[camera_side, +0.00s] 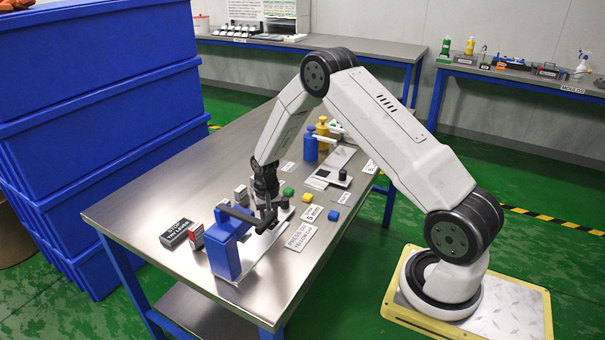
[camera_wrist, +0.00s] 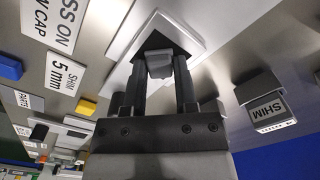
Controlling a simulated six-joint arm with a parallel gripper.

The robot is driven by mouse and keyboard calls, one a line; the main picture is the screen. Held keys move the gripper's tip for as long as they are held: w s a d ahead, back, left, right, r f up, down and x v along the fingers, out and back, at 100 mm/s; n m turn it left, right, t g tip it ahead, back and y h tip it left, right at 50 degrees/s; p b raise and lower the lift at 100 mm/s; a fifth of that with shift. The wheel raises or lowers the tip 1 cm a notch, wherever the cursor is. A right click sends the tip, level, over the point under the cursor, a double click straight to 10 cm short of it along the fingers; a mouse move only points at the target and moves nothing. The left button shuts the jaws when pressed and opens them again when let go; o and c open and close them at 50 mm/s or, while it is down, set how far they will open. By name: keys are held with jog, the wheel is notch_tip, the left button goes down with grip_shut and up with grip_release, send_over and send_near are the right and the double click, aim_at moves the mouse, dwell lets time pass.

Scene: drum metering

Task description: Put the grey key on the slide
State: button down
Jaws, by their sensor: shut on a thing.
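My gripper (camera_side: 266,222) is low over the steel table, close to the blue stand with the dark bar. In the wrist view its two dark fingers (camera_wrist: 162,85) are closed on a small grey block (camera_wrist: 158,64), which I take for the grey key. The block sits between the fingertips, in front of a pale square plate (camera_wrist: 190,38). I cannot tell whether it touches that plate. In the side view the key is hidden by the gripper. Which part is the slide is not clear; a pale plate (camera_side: 258,246) lies under the gripper beside the blue stand (camera_side: 224,252).
A black labelled box (camera_side: 175,234) and small SHIM blocks (camera_side: 241,195) stand left of the gripper.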

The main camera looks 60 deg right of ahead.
jog(key=shift+f, duration=0.1)
jog(key=shift+c, duration=2)
grip_release()
notch_tip(320, 180, up, 12)
jog(key=shift+r, duration=0.2)
